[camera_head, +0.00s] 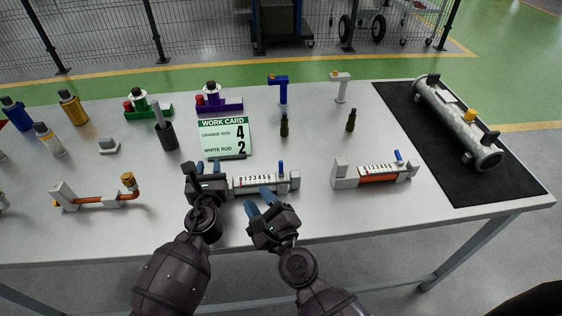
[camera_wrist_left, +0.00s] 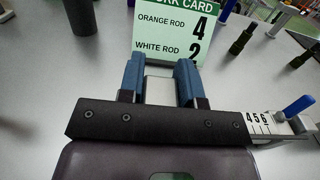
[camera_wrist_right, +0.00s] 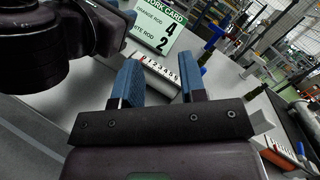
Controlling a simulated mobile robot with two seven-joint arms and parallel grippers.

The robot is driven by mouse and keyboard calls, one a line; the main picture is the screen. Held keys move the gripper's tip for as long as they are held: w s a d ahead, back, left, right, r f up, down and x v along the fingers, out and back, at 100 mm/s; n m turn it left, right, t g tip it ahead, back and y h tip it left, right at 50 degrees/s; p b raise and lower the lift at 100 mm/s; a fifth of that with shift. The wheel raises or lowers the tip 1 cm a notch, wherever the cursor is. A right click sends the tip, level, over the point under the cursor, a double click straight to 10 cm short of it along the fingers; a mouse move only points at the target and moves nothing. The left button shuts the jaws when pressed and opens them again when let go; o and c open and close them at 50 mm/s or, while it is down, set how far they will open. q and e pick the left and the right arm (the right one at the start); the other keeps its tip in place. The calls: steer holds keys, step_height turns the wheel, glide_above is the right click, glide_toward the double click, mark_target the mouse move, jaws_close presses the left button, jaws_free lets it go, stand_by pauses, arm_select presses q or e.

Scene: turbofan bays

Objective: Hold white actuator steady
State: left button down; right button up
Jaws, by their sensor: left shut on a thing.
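The white actuator (camera_head: 262,183) lies near the front middle of the table, with a numbered scale and a blue lever (camera_head: 281,168) at its right end. My left gripper (camera_head: 207,168) is shut on the actuator's left end block, which shows between the blue fingers in the left wrist view (camera_wrist_left: 160,90). My right gripper (camera_head: 260,200) is open and empty, just in front of the actuator's scale. In the right wrist view the scale (camera_wrist_right: 158,70) appears beyond the open fingers. The work card (camera_head: 225,137) reads orange rod 4, white rod 2.
An orange-rod actuator (camera_head: 375,174) with a blue lever stands to the right. A copper pipe fixture (camera_head: 97,196) is at the left. Bottles, a dark cup (camera_head: 166,135) and small tools stand behind. A metal cylinder (camera_head: 455,122) lies on a black mat (camera_head: 410,118).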

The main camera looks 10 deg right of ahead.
mark_target(281, 164)
steer(key=d+m+h, duration=0.2)
steer(key=m, duration=0.1)
steer(key=d+f+m+h, duration=0.1)
steer(key=m+h, duration=0.1)
steer(key=m, duration=0.2)
steer(key=w+d+f+m+h, duration=0.1)
steer(key=d+m+h, duration=0.1)
steer(key=m, duration=0.1)
steer(key=shift+d+f+m+h, duration=0.25)
steer(key=shift+d+m+h, duration=0.05)
steer(key=shift+m, duration=0.1)
steer(key=shift+w+d+f+m+h, duration=0.1)
steer(key=shift+d+m+h, duration=0.3)
steer(key=shift+m, duration=0.1)
steer(key=w, duration=1.2)
steer(key=shift+d, duration=0.3)
steer(key=shift+s, duration=0.1)
jaws_close()
